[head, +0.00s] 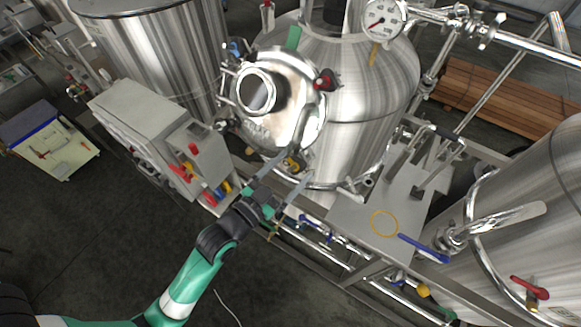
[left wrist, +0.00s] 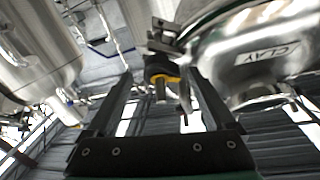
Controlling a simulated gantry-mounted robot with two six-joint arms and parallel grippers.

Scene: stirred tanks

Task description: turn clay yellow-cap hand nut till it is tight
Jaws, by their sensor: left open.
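The yellow-cap hand nut (head: 291,164) sits at the lower edge of the round manway door (head: 285,90) on the middle steel tank. In the left wrist view the nut is dark with a yellow band (left wrist: 163,77), near the plate marked CLAY (left wrist: 269,52). My left gripper (head: 296,167) is open, its two fingers reaching up with one on each side of the nut. In the left wrist view the nut appears between the open fingers (left wrist: 160,80); I cannot tell whether they touch it. My right gripper is not in view.
Other hand nuts around the door have red (head: 325,80), blue (head: 234,48) and green (head: 293,38) parts. A grey control box (head: 150,120) stands left of the tank. A steel platform (head: 375,215) with a yellow ring and pipes with valves lie to the right and below.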

